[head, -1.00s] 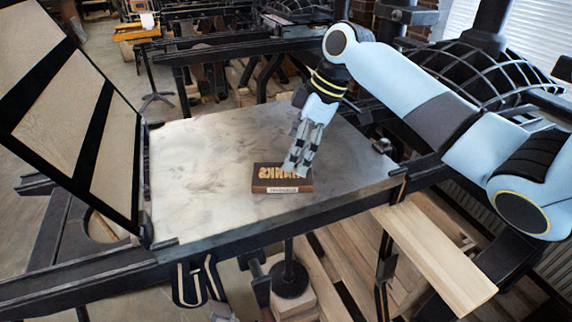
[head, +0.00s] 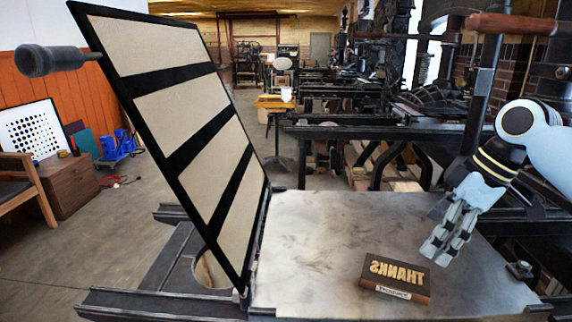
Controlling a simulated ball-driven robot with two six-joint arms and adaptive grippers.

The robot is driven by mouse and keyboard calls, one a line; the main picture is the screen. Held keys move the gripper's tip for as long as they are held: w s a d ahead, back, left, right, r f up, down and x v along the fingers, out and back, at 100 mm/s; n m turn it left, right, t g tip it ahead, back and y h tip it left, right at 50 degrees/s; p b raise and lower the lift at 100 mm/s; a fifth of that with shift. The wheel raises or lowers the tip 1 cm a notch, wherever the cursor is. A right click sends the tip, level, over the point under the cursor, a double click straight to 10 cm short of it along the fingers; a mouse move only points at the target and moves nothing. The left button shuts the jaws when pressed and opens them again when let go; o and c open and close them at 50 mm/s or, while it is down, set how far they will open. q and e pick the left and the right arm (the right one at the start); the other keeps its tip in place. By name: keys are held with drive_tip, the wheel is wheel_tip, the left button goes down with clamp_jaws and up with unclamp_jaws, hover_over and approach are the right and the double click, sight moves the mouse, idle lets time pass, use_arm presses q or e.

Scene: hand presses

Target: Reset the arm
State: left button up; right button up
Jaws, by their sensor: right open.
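My right gripper (head: 447,232) shows at the right in the head view, pointing down and to the left. It is open and holds nothing. It is above the grey metal press bed (head: 310,235). A dark brown block (head: 396,278) with raised mirrored letters reading "THANKS" lies flat on the bed. The block is below and to the left of the fingertips, with a gap between them in the picture. A small white label is on its front side. My left gripper is not in view.
A tilted black frame (head: 172,112) with tan panels stands open along the bed's left edge. A wooden-handled bar (head: 512,24) reaches in at the upper right. Other presses stand behind. The bed left of the block is clear.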

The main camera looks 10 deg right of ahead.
drive_tip(key=shift+m+h, duration=0.4)
drive_tip(key=shift+m, duration=0.3)
drive_tip(key=s+a+f, duration=0.1)
drive_tip(key=s+f, duration=0.1)
drive_tip(key=s+a+f, duration=0.2)
drive_tip(key=shift+s+a+f, duration=0.1)
drive_tip(key=shift+s+f, duration=0.15)
drive_tip(key=shift+s, duration=0.05)
drive_tip(key=s+a+f+m+t+h, duration=0.15)
drive_tip(key=s+m, duration=0.25)
drive_tip(key=s, duration=0.6)
drive_tip(key=s+a+f+m+g+h, duration=0.1)
drive_tip(key=s+a+m+h, duration=0.3)
drive_tip(key=s, duration=0.6)
drive_tip(key=s+d+f+g+y+b, duration=0.2)
drive_tip(key=f+b, duration=0.7)
drive_tip(key=f, duration=2.8)
drive_tip(key=s+d+f+b, duration=0.1)
drive_tip(key=s+f+b, duration=0.1)
drive_tip(key=s+f, duration=0.6)
drive_tip(key=s+d+f+m+b, duration=0.1)
drive_tip(key=s+d+f+b, duration=0.1)
drive_tip(key=s+f, duration=0.7)
drive_tip(key=shift+s+f+b, duration=0.15)
drive_tip(key=shift+f+b, duration=0.35)
drive_tip(key=shift+f, duration=0.15)
drive_tip(key=shift+s, duration=0.3)
drive_tip(key=shift+c, duration=0.2)
